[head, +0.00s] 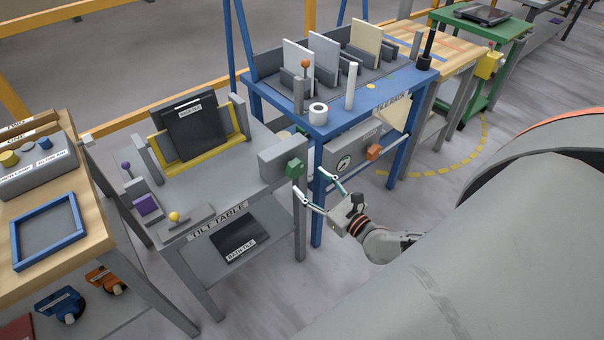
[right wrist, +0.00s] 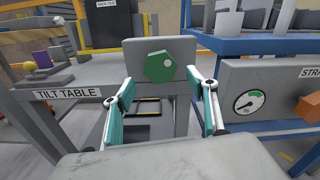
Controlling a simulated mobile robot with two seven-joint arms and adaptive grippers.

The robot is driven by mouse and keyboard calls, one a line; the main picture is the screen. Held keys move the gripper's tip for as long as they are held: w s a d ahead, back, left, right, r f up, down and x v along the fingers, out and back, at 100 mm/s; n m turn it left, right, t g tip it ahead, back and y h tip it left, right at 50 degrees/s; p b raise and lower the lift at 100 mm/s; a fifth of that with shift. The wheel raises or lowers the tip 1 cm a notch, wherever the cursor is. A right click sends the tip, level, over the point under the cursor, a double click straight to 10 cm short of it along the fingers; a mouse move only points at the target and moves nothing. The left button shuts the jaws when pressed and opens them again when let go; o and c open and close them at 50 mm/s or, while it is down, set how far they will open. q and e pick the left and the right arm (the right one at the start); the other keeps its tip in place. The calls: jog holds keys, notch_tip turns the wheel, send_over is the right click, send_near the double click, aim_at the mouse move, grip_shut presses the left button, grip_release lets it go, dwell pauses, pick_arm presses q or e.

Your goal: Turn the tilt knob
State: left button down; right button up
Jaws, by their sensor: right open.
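The tilt table (head: 212,205) is a grey stand labelled "TILT TABLE". A grey box (head: 270,160) on its right corner carries a green knob (head: 295,168), likely the tilt knob. In the right wrist view the green hexagonal knob (right wrist: 159,66) with a pale dot faces me, centred beyond the fingers. My right gripper (head: 319,193) is open, its two fingers apart, in front of and a little below the knob. In the right wrist view the right gripper (right wrist: 163,105) has nothing between its fingers, and they look clear of the knob. My left gripper does not show.
A dark tile (head: 192,125) stands in a yellow-edged holder on the tilt table. To the right, the blue tile rack (head: 318,122) has an orange knob (head: 373,153) and a gauge (head: 344,163) beneath. A wooden bench (head: 92,215) stands left. Floor shows between the stands.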

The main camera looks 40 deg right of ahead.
jog(key=s, duration=0.4)
jog(key=shift+s+d, duration=0.2)
jog(key=shift+s, duration=0.2)
jog(key=shift+a, duration=0.1)
dwell(1.0)
jog(key=s+a+f+n+g+y, duration=0.2)
jog(key=s+a+n+y, duration=0.1)
jog(key=a+n, duration=0.7)
jog(key=s+a+f+n+g+y, duration=0.15)
jog(key=s+a+n, duration=0.25)
jog(key=a+n, duration=0.55)
jog(key=s+d+f+n+g+h, duration=0.1)
jog(key=s+f+n+g, duration=0.1)
jog(key=n, duration=0.7)
jog(key=s+f+n+g+h, duration=0.2)
jog(key=s+f+n, duration=0.2)
jog(key=n, duration=0.5)
notch_tip(320, 180, down, 2)
jog(key=shift+d, duration=0.4)
